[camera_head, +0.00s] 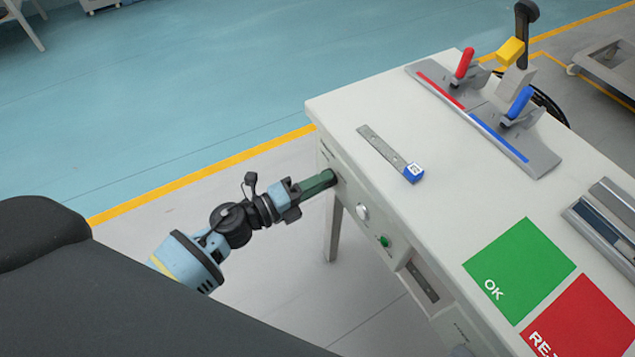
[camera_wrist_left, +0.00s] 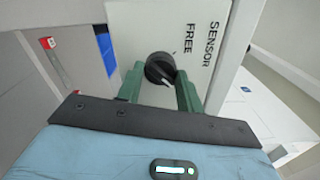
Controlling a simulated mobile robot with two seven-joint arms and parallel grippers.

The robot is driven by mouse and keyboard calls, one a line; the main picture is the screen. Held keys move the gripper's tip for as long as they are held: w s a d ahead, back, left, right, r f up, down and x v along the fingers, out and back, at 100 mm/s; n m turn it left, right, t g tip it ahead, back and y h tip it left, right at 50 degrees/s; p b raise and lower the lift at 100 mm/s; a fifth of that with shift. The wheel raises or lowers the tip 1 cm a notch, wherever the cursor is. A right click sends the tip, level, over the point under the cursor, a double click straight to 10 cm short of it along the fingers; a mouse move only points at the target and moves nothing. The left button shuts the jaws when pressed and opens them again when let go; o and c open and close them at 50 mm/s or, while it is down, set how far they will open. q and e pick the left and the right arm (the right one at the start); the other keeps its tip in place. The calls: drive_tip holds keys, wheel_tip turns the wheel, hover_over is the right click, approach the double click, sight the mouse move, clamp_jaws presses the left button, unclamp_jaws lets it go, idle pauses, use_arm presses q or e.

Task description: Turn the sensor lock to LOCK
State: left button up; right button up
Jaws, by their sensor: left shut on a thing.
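The sensor lock is a round black knob (camera_wrist_left: 160,68) on the white front panel, seen in the left wrist view. The words SENSOR and FREE are printed to its right; I see no LOCK label. A pale line shows on the knob, but I cannot tell clearly which mark it points to. My left gripper (camera_head: 331,178) reaches the table's front panel near its far left corner in the head view. Its green fingers (camera_wrist_left: 161,82) are shut on the knob, one on each side; the head view hides the knob behind them. My right gripper is not in view.
On the same panel are a silver round button (camera_head: 362,212) and a green button (camera_head: 384,241).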

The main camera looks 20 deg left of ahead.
use_arm(q)
drive_tip(key=o, duration=1)
drive_tip(key=shift+v, duration=3.9)
